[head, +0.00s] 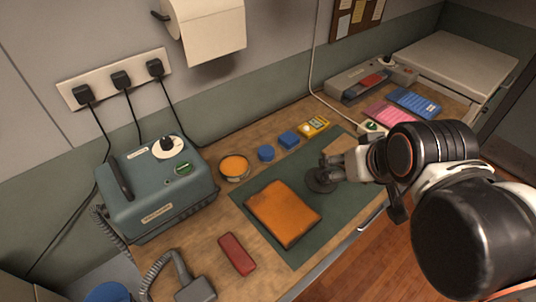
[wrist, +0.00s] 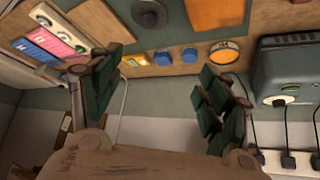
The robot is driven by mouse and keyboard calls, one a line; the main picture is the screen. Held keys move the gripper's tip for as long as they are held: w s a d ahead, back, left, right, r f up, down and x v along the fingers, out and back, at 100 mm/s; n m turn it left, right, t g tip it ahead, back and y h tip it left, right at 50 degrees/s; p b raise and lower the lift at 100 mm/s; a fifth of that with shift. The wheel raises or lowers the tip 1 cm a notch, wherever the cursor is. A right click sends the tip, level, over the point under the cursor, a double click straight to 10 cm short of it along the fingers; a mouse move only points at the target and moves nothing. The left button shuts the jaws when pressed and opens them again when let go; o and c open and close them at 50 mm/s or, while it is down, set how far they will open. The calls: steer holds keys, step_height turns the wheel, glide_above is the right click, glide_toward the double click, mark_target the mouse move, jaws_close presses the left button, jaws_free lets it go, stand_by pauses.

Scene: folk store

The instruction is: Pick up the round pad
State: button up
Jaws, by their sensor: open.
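A dark round pad (head: 319,183) with a raised middle lies on the green mat (head: 304,232), right of the orange square block (head: 284,213). In the wrist view the round pad (wrist: 149,13) shows at the top edge, beyond the space between the fingers. My gripper (head: 335,166) is close to the pad in the head view and partly hides its right side. In the wrist view my gripper (wrist: 165,65) is open, its dark green fingers wide apart with nothing between them.
A round tin with an orange top (head: 234,167), blue pieces (head: 288,139) and a yellow device (head: 313,127) line the mat's back edge. A grey-green machine (head: 160,187) stands left. A red block (head: 237,254) lies in front. Pink and blue packs (head: 416,104) lie right.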

steer(key=shift+o, duration=0.3)
steer(key=n+g+y+p, duration=0.1)
steer(key=n+g+y, duration=0.2)
steer(key=n, duration=0.4)
glide_above(266, 150)
steer(key=s+d, duration=0.2)
steer(key=s, duration=0.3)
step_height(266, 150, down, 14)
steer(key=x, duration=0.3)
steer(key=b+x, duration=0.1)
steer(key=x, duration=0.1)
steer(key=b+x, duration=0.1)
steer(key=x, duration=0.2)
steer(key=shift+w+d+f, duration=0.1)
steer(key=shift+d+f, duration=0.15)
steer(key=shift+f, duration=0.15)
steer(key=shift+g+h, duration=0.3)
steer(key=shift+w+d+b+x, duration=0.15)
steer(key=shift+b+x, duration=0.65)
steer(key=shift+x, duration=0.55)
steer(key=shift+w+d+b+x, duration=0.15)
steer(key=shift+b+x, duration=0.6)
steer(key=shift+x, duration=0.6)
steer(key=shift+s+r, duration=0.1)
steer(key=c, duration=1.2)
steer(key=shift+c, duration=0.2)
